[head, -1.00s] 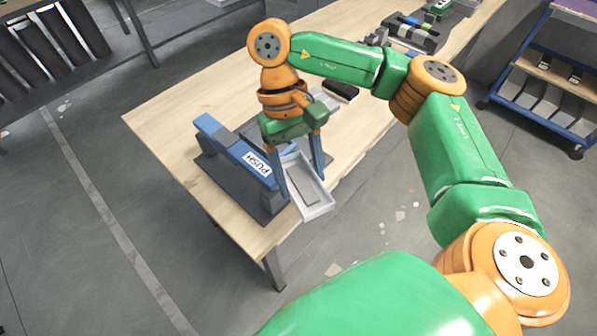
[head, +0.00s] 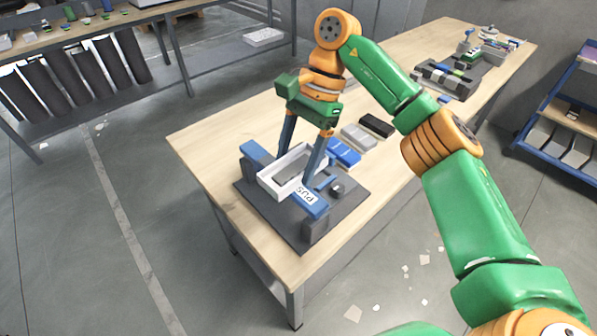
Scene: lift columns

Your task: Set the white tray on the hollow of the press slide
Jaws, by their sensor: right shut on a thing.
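The white tray (head: 267,186) is held in my right gripper (head: 296,167), whose two blue-grey fingers reach down to it at opposite sides. The press (head: 282,221) is a dark grey base plate with blue parts on the near table corner. One blue part (head: 251,151) shows left of the tray. The tray is over the middle of the press and hides the hollow. I cannot tell whether it touches the slide. My left gripper is out of view.
On the wooden table (head: 213,138), a blue box (head: 344,153), a grey box (head: 359,136) and a black box (head: 377,125) lie behind the press. A dark tray of parts (head: 447,80) is farther back. A blue shelf cart (head: 560,115) stands at right.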

